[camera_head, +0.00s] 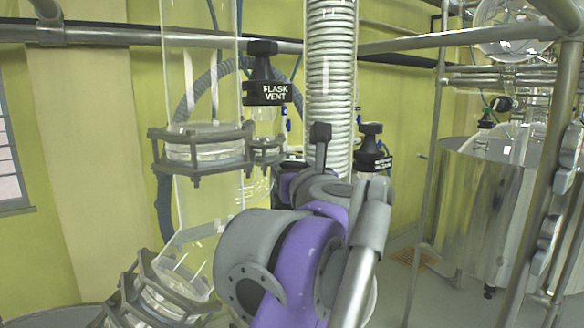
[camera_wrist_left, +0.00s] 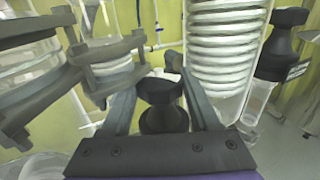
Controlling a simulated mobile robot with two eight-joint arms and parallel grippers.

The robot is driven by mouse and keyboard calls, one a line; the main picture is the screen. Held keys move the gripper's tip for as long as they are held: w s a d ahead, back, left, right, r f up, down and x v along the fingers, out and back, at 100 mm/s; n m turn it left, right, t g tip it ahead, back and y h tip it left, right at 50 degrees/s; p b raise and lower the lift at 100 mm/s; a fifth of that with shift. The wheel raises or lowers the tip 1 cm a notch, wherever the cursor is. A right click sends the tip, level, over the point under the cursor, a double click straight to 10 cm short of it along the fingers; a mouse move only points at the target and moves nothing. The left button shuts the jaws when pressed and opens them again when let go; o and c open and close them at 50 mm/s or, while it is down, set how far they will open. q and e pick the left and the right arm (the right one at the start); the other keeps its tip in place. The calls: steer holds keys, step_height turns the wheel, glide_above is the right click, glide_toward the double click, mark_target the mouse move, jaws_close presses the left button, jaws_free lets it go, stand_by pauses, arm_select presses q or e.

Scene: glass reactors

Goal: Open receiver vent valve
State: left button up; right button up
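My left gripper (camera_wrist_left: 157,68) is open, its two dark fingers on either side of a black valve knob (camera_wrist_left: 160,92). Slim gaps seem to show beside the knob. No label shows on it, so I cannot tell which valve it is. In the head view my purple and grey left arm covers most of that gripper. A black valve (camera_head: 372,150) with a small white label, too small to read surely, stands right of the coil. A black labelled valve (camera_wrist_left: 280,45) shows at right in the left wrist view. My right gripper is not in view.
The valve marked FLASK VENT (camera_head: 267,80) stands left of the ribbed white coil (camera_head: 331,70). Glass columns with grey bolted flanges (camera_head: 203,150) are close on the left. Metal rails (camera_head: 110,35) cross behind. A steel vessel (camera_head: 480,195) stands at right.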

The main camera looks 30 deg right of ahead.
arm_select(q)
steer(key=c, duration=0.6)
steer(key=shift+r+y, duration=0.1)
steer(key=shift+y, duration=0.3)
steer(key=shift+c, duration=0.2)
steer(key=n+y+p, duration=0.2)
steer(key=shift+t+y, duration=0.4)
steer(key=shift+n+y, duration=0.7)
steer(key=shift+y, duration=0.1)
steer(key=shift+n+y, duration=0.5)
steer(key=shift+y, duration=0.3)
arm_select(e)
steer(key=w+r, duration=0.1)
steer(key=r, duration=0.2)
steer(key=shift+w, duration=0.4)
arm_select(q)
steer(key=o, duration=1.1)
steer(key=shift+a, duration=0.1)
